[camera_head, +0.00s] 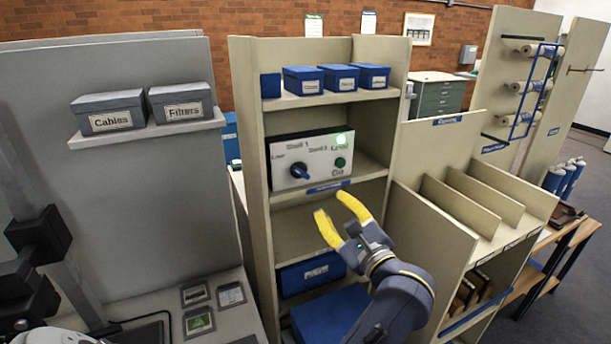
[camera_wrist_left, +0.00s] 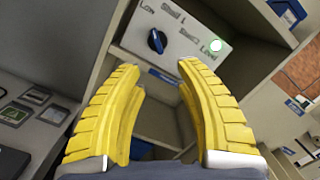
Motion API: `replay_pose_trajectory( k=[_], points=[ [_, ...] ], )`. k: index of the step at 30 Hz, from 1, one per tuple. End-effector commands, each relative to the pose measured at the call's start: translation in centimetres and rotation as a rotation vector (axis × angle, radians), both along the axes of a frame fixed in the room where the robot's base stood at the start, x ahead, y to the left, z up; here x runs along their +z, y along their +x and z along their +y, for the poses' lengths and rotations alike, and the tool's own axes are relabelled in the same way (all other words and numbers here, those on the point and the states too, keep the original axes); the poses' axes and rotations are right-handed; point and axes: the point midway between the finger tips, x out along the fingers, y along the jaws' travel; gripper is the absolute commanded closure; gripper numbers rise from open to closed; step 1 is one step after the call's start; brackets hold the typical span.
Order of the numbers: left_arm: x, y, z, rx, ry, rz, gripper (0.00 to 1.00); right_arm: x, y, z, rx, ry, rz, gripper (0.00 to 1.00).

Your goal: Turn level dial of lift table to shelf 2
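The white control panel (camera_head: 315,144) stands on a shelf of the beige rack. The dial also shows in the left wrist view (camera_wrist_left: 157,41). Its grip ridge slants from upper left to lower right; its upper end seems to face Low. My left gripper (camera_head: 329,203) has yellow fingers, open and empty, below and in front of the panel, apart from the dial. In the left wrist view the dial shows beyond the gap between the fingertips (camera_wrist_left: 160,67). My right gripper is not seen.
A green button (camera_head: 340,162) and a glowing green light (camera_head: 342,139) are on the panel's right side. Blue boxes (camera_head: 339,77) stand on the shelf above; a blue bin (camera_head: 311,274) is below. The rack's side wall (camera_head: 250,150) is close left of the panel.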

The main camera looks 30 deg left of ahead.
Motion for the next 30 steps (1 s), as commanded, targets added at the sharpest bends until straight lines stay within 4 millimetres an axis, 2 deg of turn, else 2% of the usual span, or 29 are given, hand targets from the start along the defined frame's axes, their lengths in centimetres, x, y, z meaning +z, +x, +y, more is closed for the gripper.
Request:
replay_pose_trajectory(
  k=[4,11,30],
  points=[
    [0.4,-0.4,0.2,-0.031,-0.158,-0.092,0.66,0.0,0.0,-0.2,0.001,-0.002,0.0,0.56],
    [0.5,0.2,1.1,-0.044,-0.214,-0.123,0.66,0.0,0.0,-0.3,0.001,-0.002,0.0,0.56],
    [0.5,6.4,10.3,-0.04,-0.207,-0.12,0.66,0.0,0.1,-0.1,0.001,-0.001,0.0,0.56]
  ],
)
